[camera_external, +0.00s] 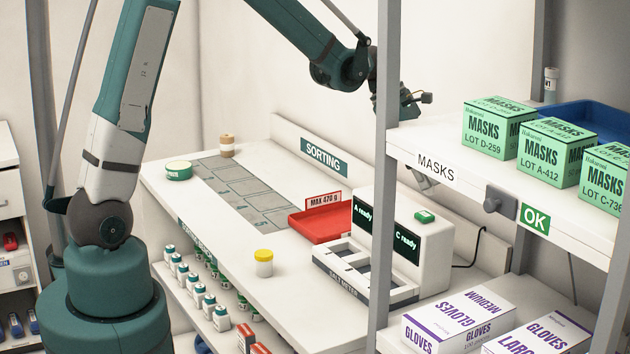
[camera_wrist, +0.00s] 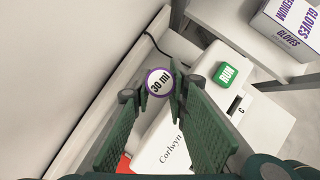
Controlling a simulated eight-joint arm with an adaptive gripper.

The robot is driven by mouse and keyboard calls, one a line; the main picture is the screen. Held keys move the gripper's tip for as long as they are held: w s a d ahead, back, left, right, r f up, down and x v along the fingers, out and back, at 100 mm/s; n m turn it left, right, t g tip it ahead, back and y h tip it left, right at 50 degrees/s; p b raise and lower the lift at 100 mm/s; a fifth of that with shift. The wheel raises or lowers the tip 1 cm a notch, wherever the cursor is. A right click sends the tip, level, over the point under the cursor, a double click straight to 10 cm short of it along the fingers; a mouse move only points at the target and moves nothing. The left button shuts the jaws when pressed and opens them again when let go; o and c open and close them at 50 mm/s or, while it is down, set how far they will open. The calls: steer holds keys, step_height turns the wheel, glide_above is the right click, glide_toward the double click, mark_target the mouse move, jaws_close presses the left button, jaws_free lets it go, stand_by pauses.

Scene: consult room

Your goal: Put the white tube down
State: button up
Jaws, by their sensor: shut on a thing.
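In the wrist view, my gripper (camera_wrist: 157,88) is shut on the white tube (camera_wrist: 159,82), seen end-on as a white disc with a purple rim marked "30 ml". The tube is held between the fingertips, above the white machine (camera_wrist: 165,140) and the back edge of the bench. In the external view, my gripper (camera_external: 408,100) is high at the back, beside the shelf post. The tube cannot be made out there.
The bench (camera_external: 225,235) holds a sorting mat (camera_external: 235,190), a red tray (camera_external: 310,225), a yellow-lidded jar (camera_external: 264,262) and the two-screen machine (camera_external: 430,250). The shelf post (camera_external: 390,180) and the shelf with green mask boxes (camera_external: 497,128) stand close at right.

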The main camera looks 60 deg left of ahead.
steer(key=s+a+n+b, duration=0.1)
steer(key=s+a, duration=0.2)
steer(key=a, duration=0.9)
steer(key=s+a+n+t+y, duration=0.1)
steer(key=s+a, duration=0.2)
steer(key=a, duration=0.9)
steer(key=s+a+n+b, duration=0.1)
steer(key=s+a, duration=0.3)
steer(key=a, duration=0.8)
steer(key=s+a+n+t+y, duration=0.1)
steer(key=s+a+n, duration=0.2)
steer(key=s+a, duration=1.4)
step_height(320, 180, down, 8)
steer(key=w+a, duration=0.2)
steer(key=shift+f+b, duration=0.25)
steer(key=shift+b, duration=0.15)
steer(key=shift+f, duration=0.1)
steer(key=shift+f, duration=3.05)
steer(key=shift+f+b, duration=0.4)
steer(key=shift+f, duration=1.45)
